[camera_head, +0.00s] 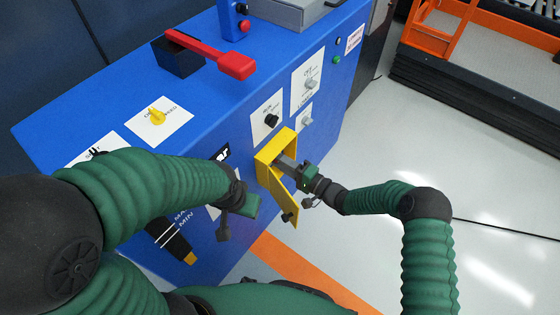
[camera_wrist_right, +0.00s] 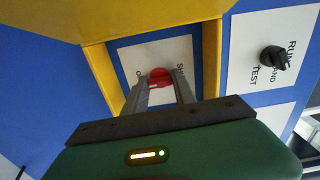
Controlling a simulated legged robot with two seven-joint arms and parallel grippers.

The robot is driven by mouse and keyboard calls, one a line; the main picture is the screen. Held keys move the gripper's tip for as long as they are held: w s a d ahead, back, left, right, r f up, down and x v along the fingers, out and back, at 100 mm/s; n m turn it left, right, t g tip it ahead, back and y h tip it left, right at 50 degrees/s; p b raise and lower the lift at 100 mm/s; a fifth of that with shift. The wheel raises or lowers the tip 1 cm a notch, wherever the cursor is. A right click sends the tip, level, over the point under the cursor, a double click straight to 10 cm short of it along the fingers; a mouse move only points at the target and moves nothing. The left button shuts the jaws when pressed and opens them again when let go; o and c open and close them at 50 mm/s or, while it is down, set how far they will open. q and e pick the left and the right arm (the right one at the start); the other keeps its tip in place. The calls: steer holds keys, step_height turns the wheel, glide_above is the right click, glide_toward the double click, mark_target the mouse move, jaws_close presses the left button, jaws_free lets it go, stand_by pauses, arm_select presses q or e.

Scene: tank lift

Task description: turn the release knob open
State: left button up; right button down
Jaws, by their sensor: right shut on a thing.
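The release knob (camera_wrist_right: 160,76) is red and sits on a white plate (camera_wrist_right: 130,58) inside a yellow box (camera_head: 263,160) on the blue cabinet. The plate's lettering is partly hidden. In the wrist view the two fingers of my right gripper (camera_wrist_right: 162,88) reach into the box and are shut on the knob, one on each side. In the head view my right gripper (camera_head: 285,163) enters the box from the right, and the knob is hidden. My left gripper (camera_head: 240,205) is low before the cabinet front, away from the box; its fingers are not clear.
The box's yellow door (camera_head: 284,200) hangs open below my right gripper. A black knob (camera_head: 271,119) on a RUN AND TEST plate is beside the box. A red lever (camera_head: 215,56) and a yellow knob (camera_head: 157,117) are on the cabinet.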

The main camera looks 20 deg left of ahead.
steer(key=shift+w+d+m, duration=0.1)
steer(key=shift+w+m, duration=0.1)
steer(key=shift+m, duration=0.2)
steer(key=c, duration=1)
jaws_free()
steer(key=shift+f, duration=0.15)
steer(key=shift+s, duration=0.1)
steer(key=p+v, duration=0.5)
steer(key=v, duration=1.1)
steer(key=shift+s+d, duration=0.1)
steer(key=shift+d, duration=0.25)
